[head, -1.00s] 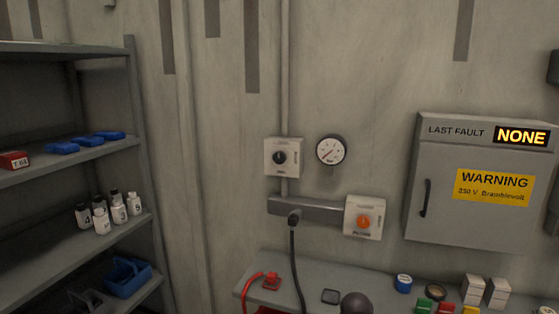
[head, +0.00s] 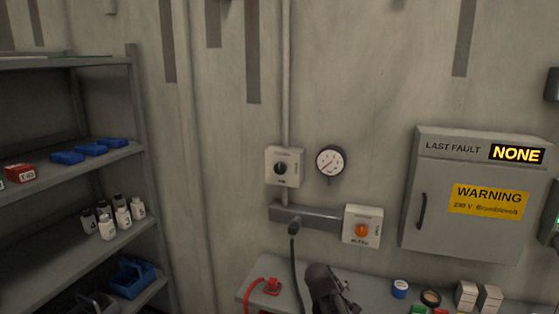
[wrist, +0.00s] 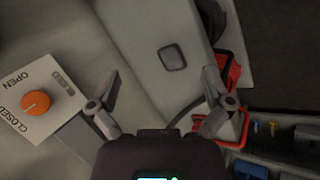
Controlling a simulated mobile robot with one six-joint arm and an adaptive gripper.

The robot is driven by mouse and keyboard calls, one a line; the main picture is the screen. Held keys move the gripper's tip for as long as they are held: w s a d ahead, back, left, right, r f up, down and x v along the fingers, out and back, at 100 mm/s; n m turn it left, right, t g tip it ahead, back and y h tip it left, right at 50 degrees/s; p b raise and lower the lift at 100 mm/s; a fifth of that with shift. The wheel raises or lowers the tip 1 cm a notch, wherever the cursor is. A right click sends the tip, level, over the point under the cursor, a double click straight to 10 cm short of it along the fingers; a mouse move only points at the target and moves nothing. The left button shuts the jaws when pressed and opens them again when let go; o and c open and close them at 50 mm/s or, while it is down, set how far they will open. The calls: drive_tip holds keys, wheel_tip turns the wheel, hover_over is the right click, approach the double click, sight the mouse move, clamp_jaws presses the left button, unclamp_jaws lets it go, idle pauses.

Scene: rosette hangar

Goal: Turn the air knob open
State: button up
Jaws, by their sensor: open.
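An orange round knob (head: 362,230) sits on a white plate (head: 352,213) on the wall, at the right end of a grey bar. It also shows at the left of the wrist view, as an orange knob (wrist: 36,103) on a white plate marked OPEN and CLOSED. Its exact pointer direction is too small to tell. A second box above left holds a black knob (head: 281,168); its label is unreadable. My gripper (wrist: 161,82) is open and empty, apart from the orange knob and to its right in the wrist view. In the head view my gripper shows dark at the bottom, below the knob.
A round gauge (head: 330,160) hangs beside the black knob. A grey cabinet (head: 470,190) is at the right. A grey bench (head: 372,283) below carries small boxes and jars. A shelf (head: 75,163) stands at the left. A dark cable (head: 294,260) hangs from the bar.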

drive_tip(key=w+a+r+n+t+h+p, duration=0.2)
drive_tip(key=w+a+r+n+t+p, duration=0.3)
drive_tip(key=w+r, duration=0.45)
drive_tip(key=n+t+y+p, duration=0.2)
drive_tip(key=n+t+p, duration=0.6)
drive_tip(key=n, duration=0.9)
approach(279, 171)
drive_tip(key=v, duration=0.3)
drive_tip(key=shift+r, duration=0.25)
drive_tip(key=x, duration=1.3)
drive_tip(key=shift+w+d+f, duration=0.1)
drive_tip(key=shift+w+f, duration=0.05)
drive_tip(key=shift+w, duration=0.2)
drive_tip(key=c, duration=1.1)
